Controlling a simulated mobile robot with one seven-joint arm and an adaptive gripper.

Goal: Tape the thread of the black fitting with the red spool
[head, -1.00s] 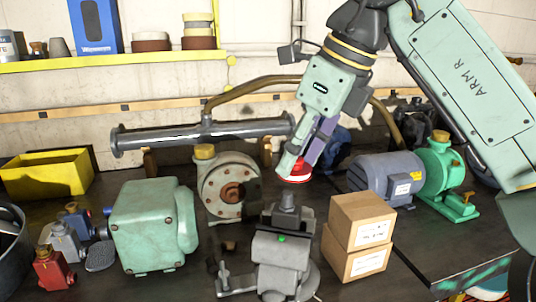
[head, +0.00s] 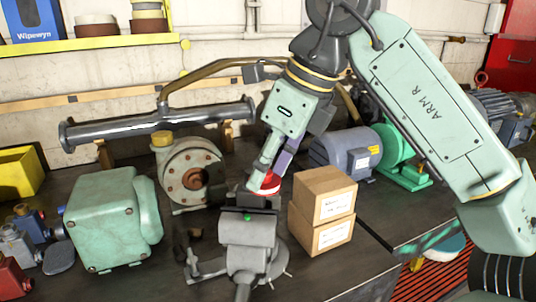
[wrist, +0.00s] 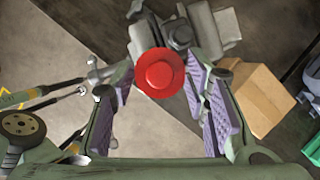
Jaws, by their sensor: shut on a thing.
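The red spool (head: 266,184) is held at the tip of my gripper (head: 267,172), low over the vise (head: 250,245) at the middle front of the bench. In the wrist view the spool (wrist: 160,73) shows as a red disc between the purple-padded fingers. The black fitting (head: 247,203) stands upright in the top of the vise, close beside the spool and partly hidden by it and the fingertip. In the wrist view, a dark round part that looks like the fitting (wrist: 180,35) lies just beyond the spool. I cannot tell whether spool and fitting touch.
Two stacked cardboard boxes (head: 322,210) stand just right of the vise. A flanged pump (head: 190,175) and a green motor housing (head: 110,220) stand to the left. A grey motor (head: 345,155) is behind the boxes. A long pipe (head: 155,125) crosses the back.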

